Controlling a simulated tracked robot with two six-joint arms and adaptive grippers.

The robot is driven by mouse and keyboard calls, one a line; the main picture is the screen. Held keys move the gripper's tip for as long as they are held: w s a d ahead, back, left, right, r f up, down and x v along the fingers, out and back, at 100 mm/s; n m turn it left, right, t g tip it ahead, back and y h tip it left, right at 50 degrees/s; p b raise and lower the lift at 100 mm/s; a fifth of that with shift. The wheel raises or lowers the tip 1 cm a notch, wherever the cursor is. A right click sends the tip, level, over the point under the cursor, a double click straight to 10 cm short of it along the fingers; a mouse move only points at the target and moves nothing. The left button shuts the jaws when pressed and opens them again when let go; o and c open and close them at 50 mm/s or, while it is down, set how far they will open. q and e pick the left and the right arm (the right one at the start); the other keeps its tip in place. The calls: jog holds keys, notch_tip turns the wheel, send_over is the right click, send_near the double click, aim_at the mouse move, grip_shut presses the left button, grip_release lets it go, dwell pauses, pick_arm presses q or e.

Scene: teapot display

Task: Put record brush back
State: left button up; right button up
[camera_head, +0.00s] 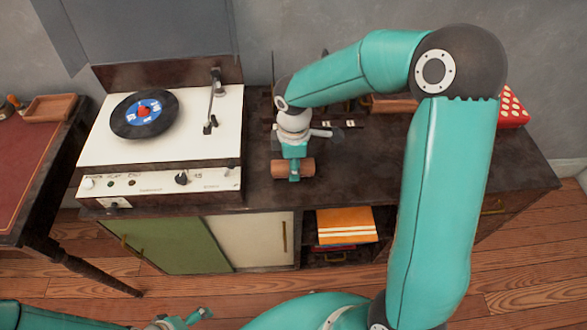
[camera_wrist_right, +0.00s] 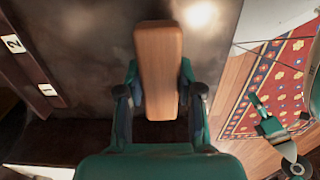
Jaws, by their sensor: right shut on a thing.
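The record brush, a wooden block (camera_head: 306,168), is held by my right gripper (camera_head: 292,160) at the front of the dark cabinet top, just right of the record player. In the right wrist view the brush (camera_wrist_right: 159,60) stands lengthwise between the two fingers, which close on its sides. I cannot tell whether its underside touches the cabinet top. My left gripper (camera_head: 182,320) is at the bottom edge of the head view, low in front of the cabinet and away from the brush; its fingers are too small to read.
The record player (camera_head: 210,135) with a black record (camera_head: 125,125) stands left of the brush. Behind my right gripper is a dark rack with white number tags (camera_wrist_right: 47,89). A red dotted box (camera_head: 513,108) is at the far right. Cabinet top right of the brush (camera_head: 350,170) is clear.

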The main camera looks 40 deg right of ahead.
jog(key=shift+f, duration=0.9)
jog(key=shift+f, duration=0.15)
jog(key=o, duration=1.1)
jog(key=shift+r, duration=0.25)
jog(key=shift+w+r, duration=0.1)
jog(key=shift+r, duration=0.1)
notch_tip(320, 180, up, 12)
jog(key=shift+f+p, duration=0.2)
jog(key=shift+p, duration=0.4)
